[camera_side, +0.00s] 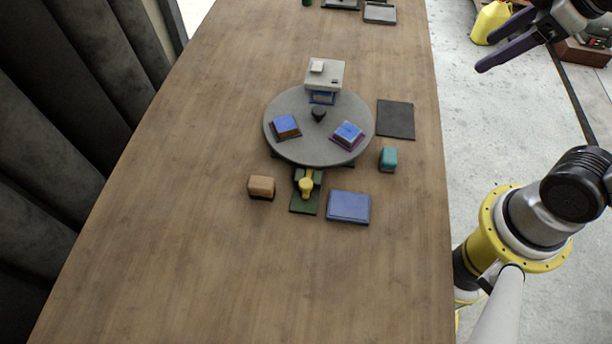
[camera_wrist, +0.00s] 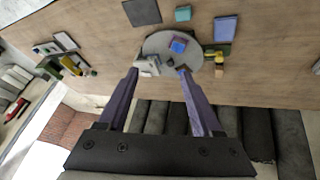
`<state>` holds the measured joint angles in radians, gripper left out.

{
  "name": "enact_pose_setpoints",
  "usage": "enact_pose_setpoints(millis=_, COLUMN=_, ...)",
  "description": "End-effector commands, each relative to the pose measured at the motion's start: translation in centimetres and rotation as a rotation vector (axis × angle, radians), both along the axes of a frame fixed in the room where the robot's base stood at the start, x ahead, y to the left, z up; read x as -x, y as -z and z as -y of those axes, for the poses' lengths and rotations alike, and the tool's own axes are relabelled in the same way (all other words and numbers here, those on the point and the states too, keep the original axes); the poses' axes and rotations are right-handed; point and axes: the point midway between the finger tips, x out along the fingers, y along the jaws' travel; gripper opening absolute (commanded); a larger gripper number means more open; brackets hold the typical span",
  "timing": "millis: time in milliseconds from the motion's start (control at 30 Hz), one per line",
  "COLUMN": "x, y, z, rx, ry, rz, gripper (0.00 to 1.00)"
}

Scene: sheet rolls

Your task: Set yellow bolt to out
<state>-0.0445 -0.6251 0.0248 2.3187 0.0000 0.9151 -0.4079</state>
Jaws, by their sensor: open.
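The yellow bolt (camera_side: 306,187) sits in a dark green holder (camera_side: 304,207) on the table, at the front edge of a grey round turntable (camera_side: 320,151). Its rounded yellow knob is toward the near side of the side view. It also shows small in the wrist view (camera_wrist: 219,59), at the right edge of the disc. My gripper (camera_side: 486,54) is at the upper right of the side view, raised and off the table's right side, far from the bolt. Its two purple fingers are apart with nothing between them; they also show in the wrist view (camera_wrist: 158,72).
Two blue-topped blocks (camera_side: 286,126) (camera_side: 348,134) and a black knob (camera_side: 319,114) are on the turntable. A grey box (camera_side: 325,75) stands at its back. A brown block (camera_side: 261,187), blue plate (camera_side: 348,207), teal block (camera_side: 388,159) and dark mat (camera_side: 396,119) lie around it. The near table is clear.

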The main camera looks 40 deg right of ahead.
Motion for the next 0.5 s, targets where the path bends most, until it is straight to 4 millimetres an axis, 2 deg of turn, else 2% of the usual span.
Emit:
enact_pose_setpoints(millis=133, x=-3.8, y=-0.6, z=-2.1, rx=0.070, ry=-0.201, rz=-0.047, gripper=0.67)
enact_pose_setpoints(millis=267, x=-7.7, y=-0.1, z=-5.0, rx=0.132, ry=-0.403, rz=-0.100, gripper=0.67)
enact_pose_setpoints(millis=367, x=-10.5, y=1.1, z=-8.1, rx=0.175, ry=-0.563, rz=-0.145, gripper=0.67)
enact_pose_setpoints(millis=500, x=-13.5, y=4.2, z=-13.1, rx=0.225, ry=-0.770, rz=-0.217, gripper=0.67)
